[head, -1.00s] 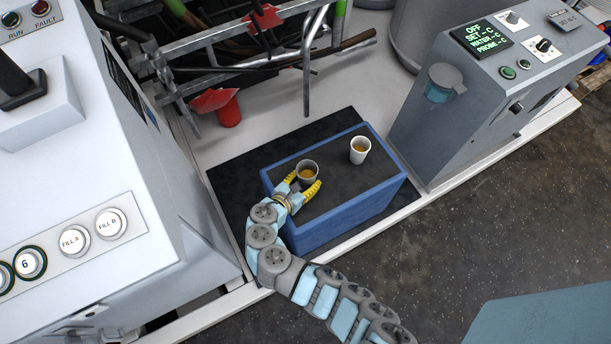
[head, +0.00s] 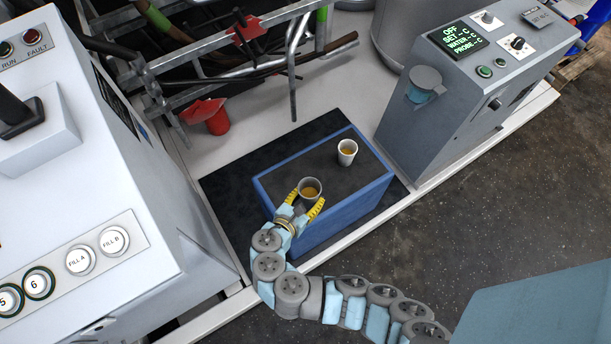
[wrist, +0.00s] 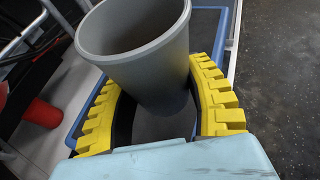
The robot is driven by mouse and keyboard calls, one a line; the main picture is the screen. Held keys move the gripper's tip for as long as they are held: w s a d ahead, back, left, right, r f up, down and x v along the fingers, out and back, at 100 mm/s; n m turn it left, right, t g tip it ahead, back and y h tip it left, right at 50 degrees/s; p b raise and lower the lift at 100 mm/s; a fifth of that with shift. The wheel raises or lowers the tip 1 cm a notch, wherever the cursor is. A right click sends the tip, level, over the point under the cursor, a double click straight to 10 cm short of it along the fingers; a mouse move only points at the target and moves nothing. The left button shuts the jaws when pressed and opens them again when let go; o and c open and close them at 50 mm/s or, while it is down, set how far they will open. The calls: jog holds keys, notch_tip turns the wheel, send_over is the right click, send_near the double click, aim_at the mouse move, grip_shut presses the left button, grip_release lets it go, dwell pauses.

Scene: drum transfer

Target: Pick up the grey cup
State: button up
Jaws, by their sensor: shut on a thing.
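The liquid does not show in that view.
A white cup (head: 347,153) with amber liquid stands on the block's far part. A grey control unit (head: 445,105) is at right, a white machine (head: 110,190) at left. Metal pipes and a red funnel-like piece (head: 212,116) lie behind. The dark floor at right is open.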

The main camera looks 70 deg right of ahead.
jog(key=shift+s+a+r+p, duration=0.6)
jog(key=shift+s+a+p, duration=0.15)
jog(key=shift+s+a, duration=0.15)
jog(key=shift+s+a+r+p, duration=0.55)
jog(key=shift+s+a+p, duration=0.2)
jog(key=shift+s+a, duration=0.15)
